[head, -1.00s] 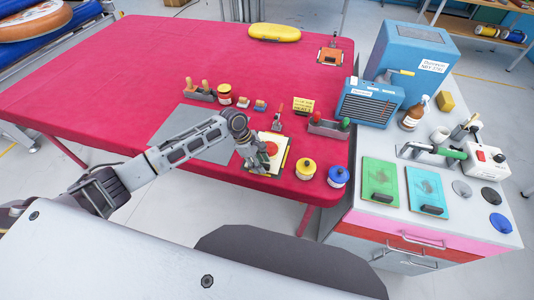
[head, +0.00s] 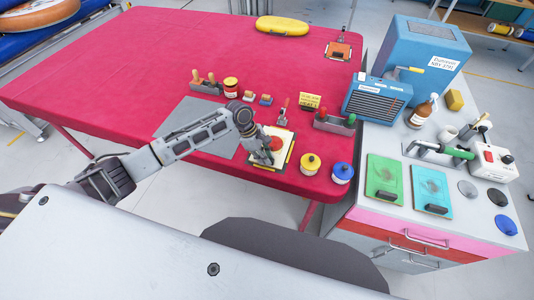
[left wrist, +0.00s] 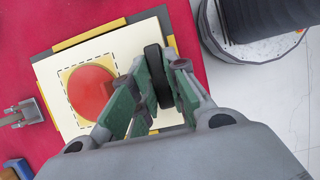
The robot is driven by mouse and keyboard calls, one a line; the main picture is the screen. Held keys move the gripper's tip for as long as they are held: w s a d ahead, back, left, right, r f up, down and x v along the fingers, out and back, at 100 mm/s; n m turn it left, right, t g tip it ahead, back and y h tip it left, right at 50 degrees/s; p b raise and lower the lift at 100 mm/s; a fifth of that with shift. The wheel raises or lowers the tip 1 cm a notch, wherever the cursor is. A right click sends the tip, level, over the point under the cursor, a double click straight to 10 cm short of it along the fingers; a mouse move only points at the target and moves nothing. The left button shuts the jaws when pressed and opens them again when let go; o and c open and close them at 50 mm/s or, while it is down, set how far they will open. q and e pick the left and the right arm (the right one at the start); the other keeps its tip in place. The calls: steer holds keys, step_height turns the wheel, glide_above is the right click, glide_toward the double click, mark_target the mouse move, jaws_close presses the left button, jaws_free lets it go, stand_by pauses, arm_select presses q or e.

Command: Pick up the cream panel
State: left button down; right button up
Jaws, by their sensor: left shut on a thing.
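The cream panel (head: 286,134) lies on the red table near its front edge, with a red round patch and a dashed square on it. Yellow and black edging shows around it. In the left wrist view, the cream panel (left wrist: 118,42) carries a black handle (left wrist: 158,80) on its right side. My left gripper (head: 264,157) is over the panel's left front part in the head view. In the left wrist view, the left gripper (left wrist: 157,66) has its green pads closed on the black handle. The panel appears to rest on the table. My right gripper is out of view.
A yellow jar (head: 310,164) and a blue-lidded jar (head: 342,173) stand right of the panel. A grey mat (head: 190,118) lies left of it. A tool holder (head: 334,122) stands behind. Green (head: 385,181) and blue (head: 431,190) panels lie on the side cabinet.

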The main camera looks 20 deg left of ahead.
arm_select(q)
step_height(320, 180, up, 10)
stand_by(0.6)
steer(key=shift+f, duration=0.1)
stand_by(0.4)
